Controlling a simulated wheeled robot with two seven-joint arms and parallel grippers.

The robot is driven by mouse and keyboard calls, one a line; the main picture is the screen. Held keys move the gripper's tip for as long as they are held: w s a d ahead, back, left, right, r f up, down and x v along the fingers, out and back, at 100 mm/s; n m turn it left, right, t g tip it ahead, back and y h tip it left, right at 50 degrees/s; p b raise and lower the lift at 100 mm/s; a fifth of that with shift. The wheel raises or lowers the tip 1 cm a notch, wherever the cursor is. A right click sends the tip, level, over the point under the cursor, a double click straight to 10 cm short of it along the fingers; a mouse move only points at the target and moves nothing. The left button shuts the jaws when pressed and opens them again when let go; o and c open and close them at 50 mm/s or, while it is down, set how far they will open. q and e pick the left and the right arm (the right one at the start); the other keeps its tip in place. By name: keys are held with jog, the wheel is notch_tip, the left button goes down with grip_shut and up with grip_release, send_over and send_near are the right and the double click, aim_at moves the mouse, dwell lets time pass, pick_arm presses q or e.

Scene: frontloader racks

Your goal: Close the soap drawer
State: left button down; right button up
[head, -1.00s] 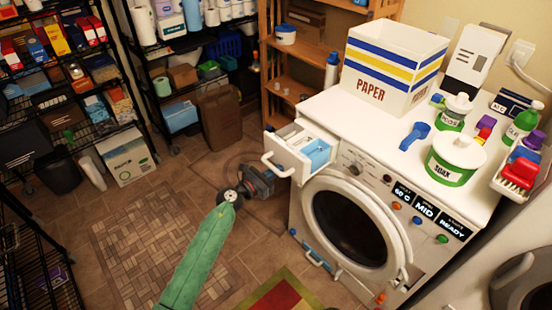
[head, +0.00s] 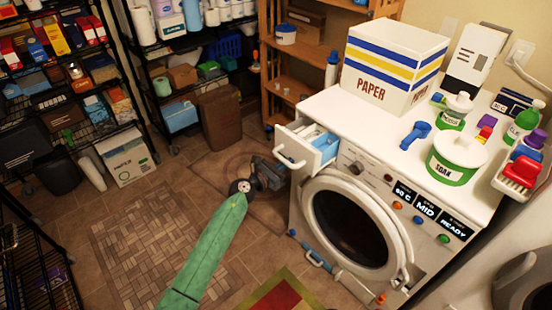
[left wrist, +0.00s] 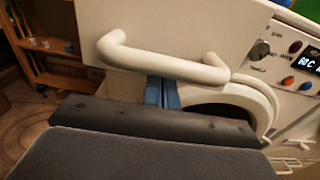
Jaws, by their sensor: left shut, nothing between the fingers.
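The soap drawer (head: 321,143) juts from the upper left of the white washing machine (head: 345,120). It is partly open, and its white front with a bar handle (head: 289,161) faces left. Blue compartments show inside it. My left gripper (head: 281,171) is shut and empty, close by the drawer front just below the handle. I cannot tell whether it touches. In the left wrist view the handle (left wrist: 160,62) crosses in front of the drawer front (left wrist: 200,25), just beyond my dark gripper (left wrist: 155,120). My right gripper is not in view.
On the machine top stand a paper box (head: 391,70), a soap tub (head: 456,158), a blue scoop (head: 415,134) and several bottles. The round door (head: 348,224) is below the drawer. A wooden shelf (head: 300,65) stands behind. The floor to the left is open.

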pick_arm(q)
jog(key=shift+b+x, duration=1.15)
jog(key=shift+x, duration=3.8)
jog(key=shift+d, duration=0.1)
jog(key=shift+b+x, duration=0.55)
jog(key=shift+x, duration=0.85)
jog(key=shift+p+v, duration=0.7)
jog(key=shift+v, duration=1.15)
jog(key=shift+p+v, duration=0.55)
jog(key=shift+v, duration=2.2)
